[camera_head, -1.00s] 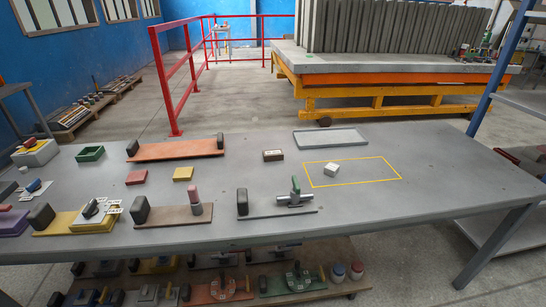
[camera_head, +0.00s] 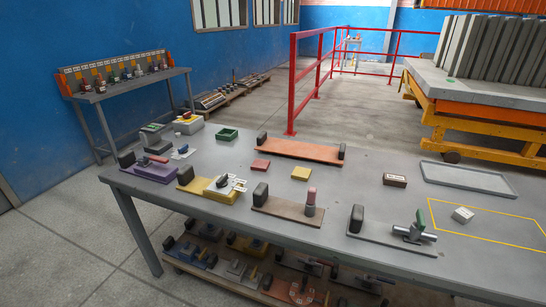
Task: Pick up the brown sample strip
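Two brownish strips lie on the grey table (camera_head: 220,172), and I cannot tell which one the task names. A brown strip (camera_head: 284,208) lies near the front edge, with a black block at its left end and a pink-topped grey cylinder on its right part. A longer orange-brown strip (camera_head: 300,151) lies at the back edge with a black block at each end. A small dark brown block (camera_head: 395,180) with a white label lies farther right. Neither of my grippers shows in the head view.
Purple (camera_head: 150,173) and yellow (camera_head: 195,187) plates with parts stand at left. A grey plate with a metal clamp (camera_head: 410,234) is at front right. A shallow grey tray (camera_head: 468,178) and a white block (camera_head: 463,214) inside a yellow outline are at right. A lower shelf holds more parts.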

